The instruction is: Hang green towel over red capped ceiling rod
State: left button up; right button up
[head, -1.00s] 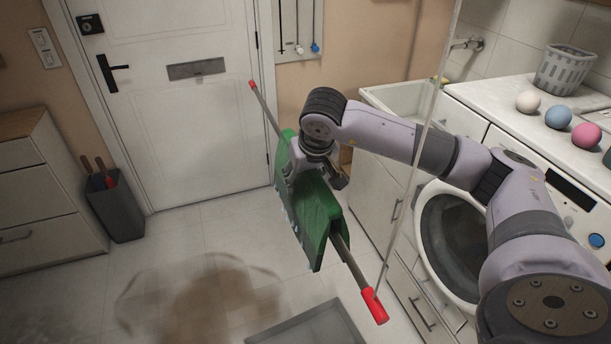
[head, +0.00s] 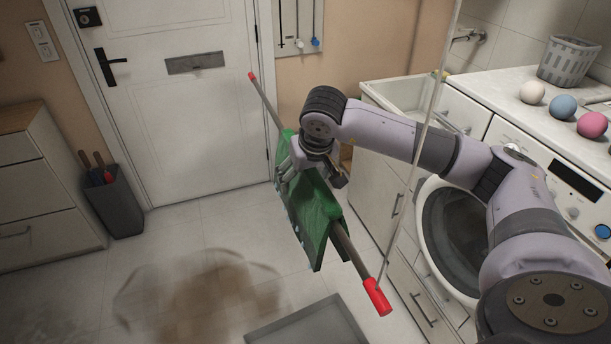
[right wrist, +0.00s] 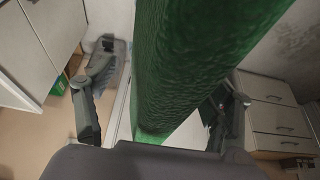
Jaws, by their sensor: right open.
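The green towel (head: 316,215) hangs folded over the ceiling rod (head: 352,256), draping down on both sides. The rod has a red cap at its near end (head: 377,297) and another at its far end, and it hangs from a thin pale line. My right gripper (head: 322,182) is at the towel's upper part, partly hidden by its own wrist. In the right wrist view the towel (right wrist: 190,75) fills the middle, between the two spread fingers of the gripper (right wrist: 158,132). The fingers stand apart from the cloth. My left gripper is not in view.
A washing machine (head: 455,235) and a counter with a grey basket (head: 569,62) and coloured balls stand at the right. A grey bin (head: 115,200) stands by the door (head: 190,130). A brown stain and a grey tray (head: 310,326) are on the floor.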

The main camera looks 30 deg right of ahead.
jog(key=v, duration=1.2)
jog(key=shift+s, duration=0.1)
jog(key=shift+f, duration=0.15)
